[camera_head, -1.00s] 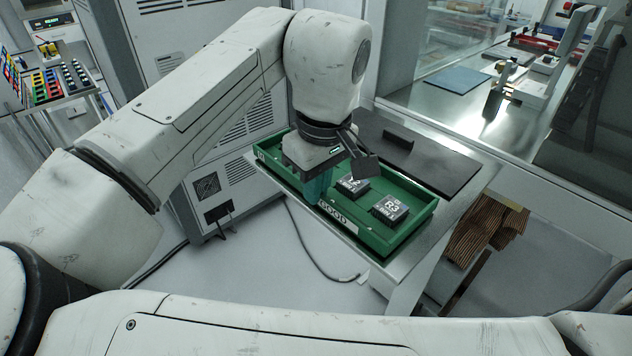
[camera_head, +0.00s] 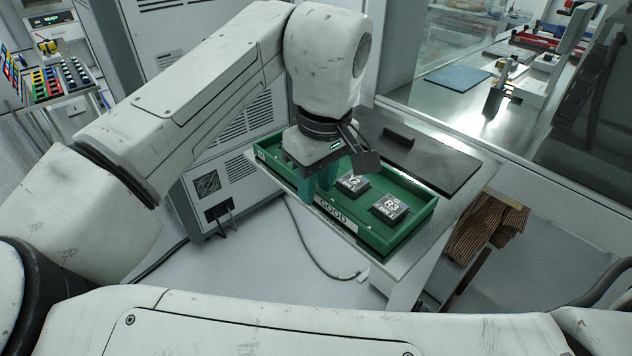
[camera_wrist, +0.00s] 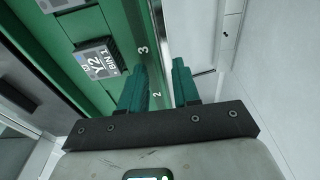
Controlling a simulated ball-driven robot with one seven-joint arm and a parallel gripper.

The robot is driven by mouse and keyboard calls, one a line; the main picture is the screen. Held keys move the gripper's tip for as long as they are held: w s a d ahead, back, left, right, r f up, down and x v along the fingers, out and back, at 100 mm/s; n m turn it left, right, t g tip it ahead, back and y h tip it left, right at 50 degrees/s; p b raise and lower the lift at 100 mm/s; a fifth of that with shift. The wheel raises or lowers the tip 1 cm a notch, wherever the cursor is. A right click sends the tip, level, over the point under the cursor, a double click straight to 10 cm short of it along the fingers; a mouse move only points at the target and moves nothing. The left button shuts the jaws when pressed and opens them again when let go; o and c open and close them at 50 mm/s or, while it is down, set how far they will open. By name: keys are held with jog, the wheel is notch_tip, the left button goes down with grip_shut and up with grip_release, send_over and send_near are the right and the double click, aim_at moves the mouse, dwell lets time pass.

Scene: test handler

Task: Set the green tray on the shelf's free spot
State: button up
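The green tray (camera_head: 418,229) rests on a light metal surface and carries a "GOOD" label on its front wall. Two dark blocks lie in it, marked Y2 (camera_head: 352,184) and R3 (camera_head: 391,207). My gripper (camera_head: 317,188) is over the tray's front wall, left of the blocks, its teal fingers pointing down. In the wrist view, my gripper's fingers (camera_wrist: 160,82) are apart, one on the tray's inner side and one on its outer side; contact with the wall cannot be told. The tray (camera_wrist: 122,25) and Y2 block (camera_wrist: 97,60) also show there. I cannot identify the shelf's free spot.
A dark plate (camera_head: 440,160) with a black handle (camera_head: 398,138) lies right behind the tray. A white cabinet (camera_head: 230,180) stands left of it. A glass-fronted bench (camera_head: 450,110) is at the back right. Brown corrugated material (camera_head: 480,235) is below right. A cable crosses the floor.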

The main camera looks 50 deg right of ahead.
notch_tip(320, 180, up, 12)
jog(key=s, duration=0.1)
jog(key=shift+s+a+f+b, duration=0.2)
jog(key=shift+b, duration=0.15)
